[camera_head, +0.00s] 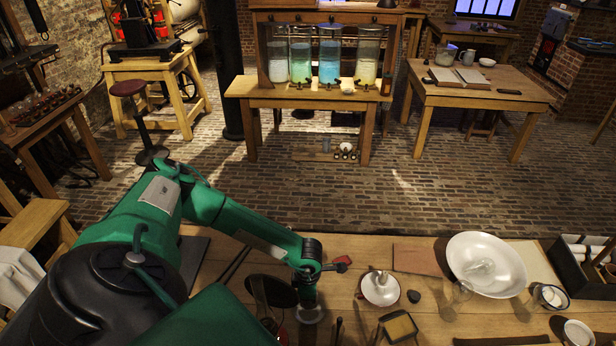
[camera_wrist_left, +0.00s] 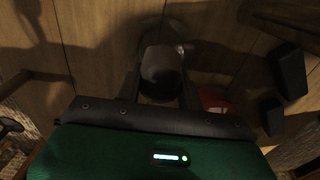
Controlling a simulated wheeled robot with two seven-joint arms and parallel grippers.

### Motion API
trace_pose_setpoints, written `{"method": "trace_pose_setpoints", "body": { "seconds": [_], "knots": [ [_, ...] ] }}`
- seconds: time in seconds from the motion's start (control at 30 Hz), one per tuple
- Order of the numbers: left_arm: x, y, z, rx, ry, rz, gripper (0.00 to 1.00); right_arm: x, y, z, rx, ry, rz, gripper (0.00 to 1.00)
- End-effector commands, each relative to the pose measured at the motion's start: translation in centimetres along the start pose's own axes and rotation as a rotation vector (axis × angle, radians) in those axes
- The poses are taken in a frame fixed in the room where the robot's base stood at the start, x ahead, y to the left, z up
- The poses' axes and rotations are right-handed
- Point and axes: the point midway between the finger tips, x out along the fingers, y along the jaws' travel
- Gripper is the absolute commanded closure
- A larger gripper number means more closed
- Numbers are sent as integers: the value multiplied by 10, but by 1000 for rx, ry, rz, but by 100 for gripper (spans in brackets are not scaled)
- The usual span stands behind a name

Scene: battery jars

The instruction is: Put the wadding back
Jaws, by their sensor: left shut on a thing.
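My left gripper (camera_head: 306,296) points down low over the front workbench. In the left wrist view the gripper (camera_wrist_left: 161,92) is shut on a dark, rounded piece (camera_wrist_left: 162,68), which shows between its two fingers. Shadow hides its material, so I cannot tell whether it is the wadding. A pale round rim (camera_head: 310,314) shows just below the gripper in the head view; I cannot tell whether the held piece touches it. A large white bowl (camera_head: 508,252) to the right holds a clear or whitish lump (camera_head: 481,268). My right gripper is not in view.
A small white bowl (camera_head: 380,298) with something standing in it is right of the gripper. A tan-topped stand (camera_head: 398,327) is in front of it. A dark round plate (camera_head: 272,291) lies left of the gripper. A black box (camera_head: 570,272) of white rolls is far right.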

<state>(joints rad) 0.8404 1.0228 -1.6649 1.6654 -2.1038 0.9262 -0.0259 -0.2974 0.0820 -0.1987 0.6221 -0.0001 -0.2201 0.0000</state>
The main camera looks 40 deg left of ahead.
Motion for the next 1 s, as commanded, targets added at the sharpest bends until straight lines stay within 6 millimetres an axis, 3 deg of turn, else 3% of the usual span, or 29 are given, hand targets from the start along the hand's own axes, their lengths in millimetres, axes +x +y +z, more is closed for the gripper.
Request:
{"method": "trace_pose_setpoints", "body": {
  "seconds": [0.33,0.77,0.8,0.87,0.9,1.0],
  "knots": [
    [36,0,0,1,1,0,81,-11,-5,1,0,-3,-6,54],
    [44,0,0,0,0,0,81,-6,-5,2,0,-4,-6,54],
    [42,0,0,0,0,0,57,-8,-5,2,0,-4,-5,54],
    [42,0,0,0,0,0,45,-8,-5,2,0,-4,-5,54],
    [42,0,0,0,0,0,41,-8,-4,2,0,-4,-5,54],
    [42,0,0,0,0,0,41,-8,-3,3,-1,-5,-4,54]
  ]
}}
